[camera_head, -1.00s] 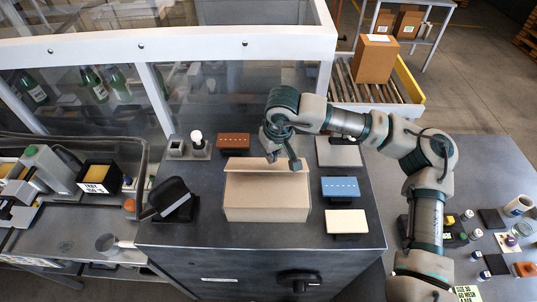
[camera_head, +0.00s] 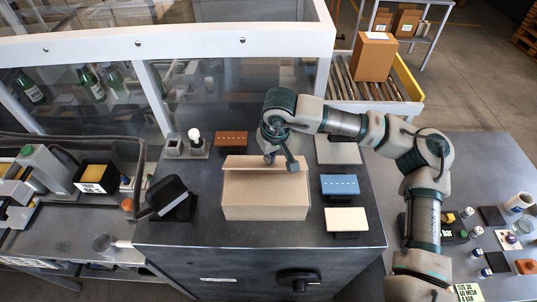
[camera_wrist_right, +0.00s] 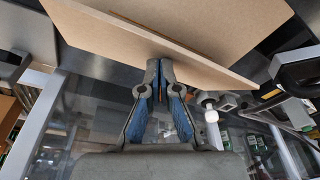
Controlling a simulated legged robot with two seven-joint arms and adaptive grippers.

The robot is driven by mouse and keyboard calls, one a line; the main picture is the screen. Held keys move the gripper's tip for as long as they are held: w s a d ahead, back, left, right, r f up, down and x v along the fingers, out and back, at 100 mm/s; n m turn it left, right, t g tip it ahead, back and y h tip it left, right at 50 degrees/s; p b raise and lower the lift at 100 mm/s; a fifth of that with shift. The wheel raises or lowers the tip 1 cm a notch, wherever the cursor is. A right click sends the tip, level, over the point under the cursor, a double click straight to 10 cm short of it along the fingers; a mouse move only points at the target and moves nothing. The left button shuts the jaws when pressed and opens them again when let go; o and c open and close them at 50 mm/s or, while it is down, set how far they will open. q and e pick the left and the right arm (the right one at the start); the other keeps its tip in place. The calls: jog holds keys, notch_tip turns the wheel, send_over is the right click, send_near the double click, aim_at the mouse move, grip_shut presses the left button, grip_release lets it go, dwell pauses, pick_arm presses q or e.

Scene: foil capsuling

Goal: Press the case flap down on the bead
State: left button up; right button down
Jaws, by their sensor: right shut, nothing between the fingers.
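The case is a tan cardboard box (camera_head: 265,197) on the dark worktop. Its flap (camera_head: 240,163) is a tan strip along the box's back edge. The flap looks partly folded over, and any bead is hidden or too small to tell. My right gripper (camera_head: 290,165) is at the flap's right part, pointing down. In the right wrist view, my right gripper (camera_wrist_right: 160,72) is shut and empty. Its tips are at the edge of the large cardboard panel (camera_wrist_right: 185,45), and I cannot tell how firmly they touch. My left gripper is not in view.
Around the box are a brown block (camera_head: 231,139), a blue block (camera_head: 340,186), a cream block (camera_head: 346,220), a grey pad (camera_head: 338,150) and a black stand (camera_head: 170,199). A glass-walled enclosure (camera_head: 240,95) rises behind. The worktop in front of the box is clear.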

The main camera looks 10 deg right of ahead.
aim_at(263, 164)
jog(key=shift+a+f, duration=0.1)
jog(key=shift+f, duration=0.3)
jog(key=shift+a+f+b, duration=0.2)
jog(key=shift+f+b, duration=0.05)
jog(key=shift+b, duration=0.1)
jog(key=shift+a+f+b, duration=0.6)
jog(key=shift+a+f, duration=0.2)
jog(key=shift+f, duration=0.15)
jog(key=shift+f+b, duration=0.25)
jog(key=shift+b, duration=0.15)
jog(key=shift+d+f+b, duration=0.4)
jog(key=shift+d+f, duration=0.1)
jog(key=shift+f, duration=0.05)
jog(key=shift+d+r, duration=0.15)
jog(key=shift+d, duration=0.15)
jog(key=shift+a, duration=0.2)
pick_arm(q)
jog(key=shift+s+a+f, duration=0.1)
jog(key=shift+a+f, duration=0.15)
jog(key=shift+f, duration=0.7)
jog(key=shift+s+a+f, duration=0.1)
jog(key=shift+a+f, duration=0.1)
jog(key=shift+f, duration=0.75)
pick_arm(e)
jog(key=shift+a, duration=0.25)
jog(key=shift+d, duration=0.1)
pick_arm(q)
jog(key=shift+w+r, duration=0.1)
pick_arm(e)
jog(key=shift+r, duration=0.15)
